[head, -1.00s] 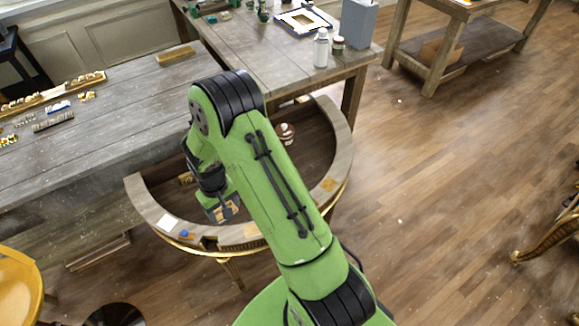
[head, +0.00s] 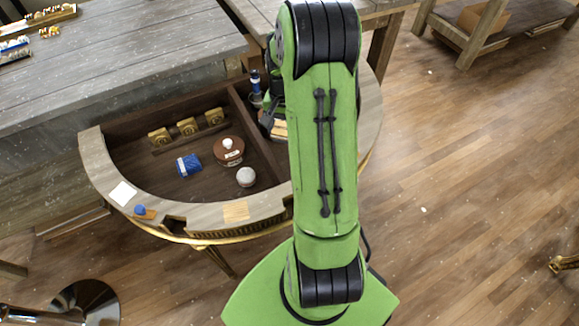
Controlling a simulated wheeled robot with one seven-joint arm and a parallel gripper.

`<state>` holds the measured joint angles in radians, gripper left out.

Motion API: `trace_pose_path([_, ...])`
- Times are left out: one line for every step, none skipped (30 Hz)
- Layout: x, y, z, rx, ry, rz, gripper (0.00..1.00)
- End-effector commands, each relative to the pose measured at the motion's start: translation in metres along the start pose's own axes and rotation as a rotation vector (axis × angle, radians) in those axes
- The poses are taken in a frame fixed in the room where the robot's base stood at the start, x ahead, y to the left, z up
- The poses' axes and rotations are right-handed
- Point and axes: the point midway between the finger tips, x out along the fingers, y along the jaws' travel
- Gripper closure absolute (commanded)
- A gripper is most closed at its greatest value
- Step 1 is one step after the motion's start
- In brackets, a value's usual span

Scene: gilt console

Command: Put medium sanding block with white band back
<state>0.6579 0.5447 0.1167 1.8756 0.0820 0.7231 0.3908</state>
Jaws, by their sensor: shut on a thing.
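My gripper (head: 268,119) hangs over the right part of the gilt console (head: 95,165), partly hidden behind my green arm. It is shut on a tan block (head: 281,128), which I take to be the medium sanding block. Only part of the block shows, and its white band cannot be made out. The block is to the right of a dark divider inside the console. Whether it touches the console floor cannot be told.
The console's left compartment holds several gilt blocks (head: 187,126), a blue roll (head: 188,166), a brown round container (head: 229,151) and a pale ball (head: 246,176). A blue-topped bottle (head: 256,84) stands near my gripper. The rim bears a white square (head: 123,193) and a tan patch (head: 236,211).

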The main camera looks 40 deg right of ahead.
Motion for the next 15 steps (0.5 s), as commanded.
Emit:
trace_pose_path([0.005, 0.008, -0.003, 0.035, 0.001, -0.001, 0.62])
trace_pose_path([0.005, 0.011, -0.004, 0.050, 0.001, -0.001, 0.62])
trace_pose_path([0.005, 0.014, -0.005, 0.064, 0.000, -0.001, 0.62])
trace_pose_path([0.008, 0.015, -0.005, 0.070, -0.001, -0.001, 0.62])
trace_pose_path([0.013, 0.016, -0.005, 0.073, -0.003, 0.000, 0.62])
trace_pose_path([0.022, 0.016, -0.005, 0.073, -0.004, 0.000, 0.62])
trace_pose_path([0.030, 0.015, -0.005, 0.073, -0.005, 0.000, 0.62])
trace_pose_path([0.038, 0.015, -0.005, 0.072, -0.005, 0.000, 0.62])
trace_pose_path([0.047, 0.015, -0.005, 0.071, -0.005, 0.000, 0.62])
trace_pose_path([0.053, 0.015, -0.005, 0.071, -0.004, -0.001, 0.62])
trace_pose_path([0.058, 0.015, -0.005, 0.071, -0.004, 0.000, 0.62])
trace_pose_path([0.062, 0.015, -0.005, 0.070, -0.003, -0.001, 0.62])
trace_pose_path([0.065, 0.015, -0.005, 0.070, -0.002, -0.001, 0.62])
trace_pose_path([0.069, 0.015, -0.005, 0.070, -0.002, -0.001, 0.62])
trace_pose_path([0.074, 0.015, -0.005, 0.070, -0.003, 0.000, 0.62])
